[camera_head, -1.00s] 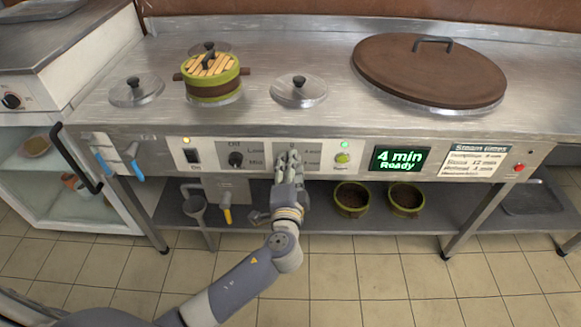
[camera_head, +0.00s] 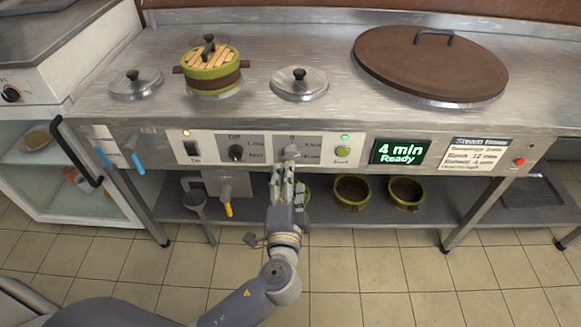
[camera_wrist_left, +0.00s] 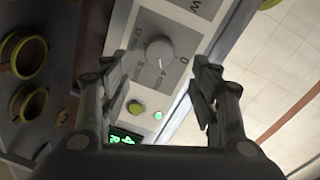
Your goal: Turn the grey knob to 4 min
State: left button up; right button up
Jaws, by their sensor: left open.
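The grey knob (camera_head: 291,153) is on the front panel, between the black knob and the green button. The wrist view shows the grey knob (camera_wrist_left: 160,51) ahead, uncovered, with dial markings around it; its exact pointing is too small to read surely. The display (camera_head: 399,152) reads "4 min Ready". My left gripper (camera_head: 288,174) is just below and in front of the knob. In the wrist view its fingers (camera_wrist_left: 160,88) are spread apart and empty, clear of the knob. My right gripper is not in view.
A red button (camera_head: 519,161) is at the panel's right end. Green pots (camera_head: 352,193) stand on the shelf below. Floor in front is clear.

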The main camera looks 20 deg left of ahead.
pick_arm(q)
jog(key=shift+v, duration=2.2)
